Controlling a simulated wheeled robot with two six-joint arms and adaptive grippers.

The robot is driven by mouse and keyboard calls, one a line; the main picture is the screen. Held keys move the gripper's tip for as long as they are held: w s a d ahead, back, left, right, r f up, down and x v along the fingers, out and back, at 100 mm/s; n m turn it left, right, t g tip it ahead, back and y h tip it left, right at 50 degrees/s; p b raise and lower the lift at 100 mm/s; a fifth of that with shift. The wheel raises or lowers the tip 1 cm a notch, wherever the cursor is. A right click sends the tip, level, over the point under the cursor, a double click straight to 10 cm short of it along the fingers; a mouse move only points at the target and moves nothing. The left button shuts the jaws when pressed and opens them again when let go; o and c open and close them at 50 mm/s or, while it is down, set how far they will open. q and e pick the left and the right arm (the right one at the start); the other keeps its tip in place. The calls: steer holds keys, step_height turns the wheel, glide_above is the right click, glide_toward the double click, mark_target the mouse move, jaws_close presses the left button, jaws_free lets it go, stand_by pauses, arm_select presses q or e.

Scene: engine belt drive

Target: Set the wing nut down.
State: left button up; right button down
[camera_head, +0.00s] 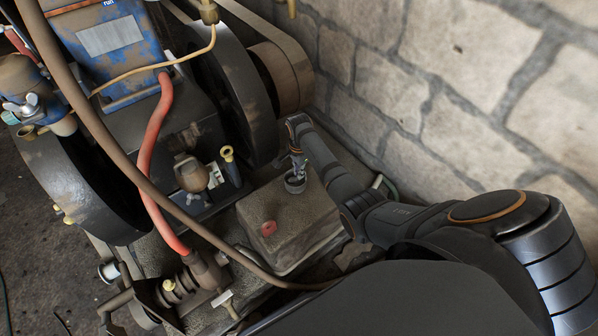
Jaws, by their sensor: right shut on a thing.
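My right gripper (297,167) points down over the top of a box-shaped tank (322,208), just above a round metal-rimmed opening or cup (295,184). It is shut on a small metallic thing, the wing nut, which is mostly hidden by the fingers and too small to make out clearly. I cannot tell whether it touches the rim. Another silver wing-shaped nut (29,105) sits on the engine fitting at the far left. My left gripper is not in view.
A red hose (148,150) and a brown hose (172,207) cross the engine. A dark flywheel (236,85) and belt (283,65) stand behind the tank. A stone wall (455,80) is close at the right.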

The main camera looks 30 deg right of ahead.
steer(key=c, duration=1.4)
jaws_free()
steer(key=shift+r+p, duration=0.35)
steer(key=shift+p, duration=0.05)
step_height(320, 180, up, 4)
steer(key=p, duration=0.5)
steer(key=shift+r, duration=0.15)
step_height(320, 180, up, 2)
steer(key=p, duration=0.3)
steer(key=shift+r, duration=0.15)
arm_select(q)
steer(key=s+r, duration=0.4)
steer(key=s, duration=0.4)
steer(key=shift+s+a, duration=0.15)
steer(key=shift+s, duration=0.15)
